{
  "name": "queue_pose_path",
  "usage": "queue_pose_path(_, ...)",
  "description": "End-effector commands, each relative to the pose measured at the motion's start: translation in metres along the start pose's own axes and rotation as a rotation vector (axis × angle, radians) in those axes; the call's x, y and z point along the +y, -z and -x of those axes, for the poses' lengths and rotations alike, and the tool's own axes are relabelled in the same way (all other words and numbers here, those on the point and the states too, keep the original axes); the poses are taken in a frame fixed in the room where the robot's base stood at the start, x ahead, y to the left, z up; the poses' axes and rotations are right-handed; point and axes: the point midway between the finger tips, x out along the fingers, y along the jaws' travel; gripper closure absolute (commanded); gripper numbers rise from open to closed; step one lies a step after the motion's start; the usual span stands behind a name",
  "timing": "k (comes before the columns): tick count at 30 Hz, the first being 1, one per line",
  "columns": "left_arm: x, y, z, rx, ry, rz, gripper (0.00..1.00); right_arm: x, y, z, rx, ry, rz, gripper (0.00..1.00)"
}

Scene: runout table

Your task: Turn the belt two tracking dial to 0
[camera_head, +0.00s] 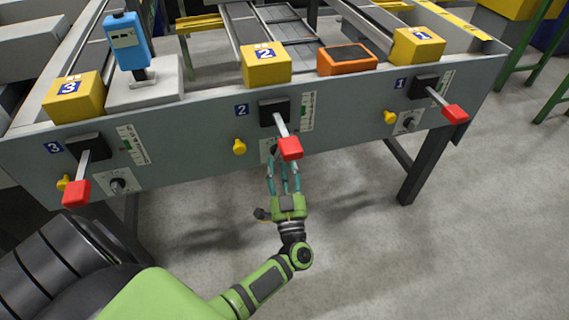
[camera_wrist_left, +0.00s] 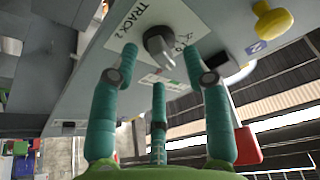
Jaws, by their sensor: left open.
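The belt two tracking dial (camera_wrist_left: 158,45) is a dark grey knob on a white plate lettered TRACK in the left wrist view. In the head view its plate (camera_head: 267,150) is mostly hidden behind the red-handled lever of station 2 and my fingers. My left gripper (camera_head: 284,170) is just below and in front of that plate, fingers pointing at the panel. In the left wrist view its teal fingers (camera_wrist_left: 160,65) are spread open, with the knob between and beyond the tips. They appear apart from the knob. The dial's setting is unreadable. My right gripper is out of view.
The red-handled lever (camera_head: 290,148) of belt 2 juts out just above my left fingers. A yellow knob (camera_head: 239,147) is left of the dial. Similar dials for belt 3 (camera_head: 117,185) and belt 1 (camera_head: 408,123) are on the same panel. The floor below is clear.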

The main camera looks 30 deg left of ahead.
Motion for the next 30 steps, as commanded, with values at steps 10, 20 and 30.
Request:
queue_pose_path(10,0.0,0.0,-0.013,0.0,-0.001,0.0,0.52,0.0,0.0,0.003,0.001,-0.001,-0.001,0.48)
queue_pose_path(20,0.0,0.0,-0.013,0.0,-0.001,0.0,1.0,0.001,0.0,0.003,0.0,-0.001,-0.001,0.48)
queue_pose_path(30,0.003,-0.001,-0.012,-0.004,0.082,0.196,1.0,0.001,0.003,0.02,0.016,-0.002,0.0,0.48)
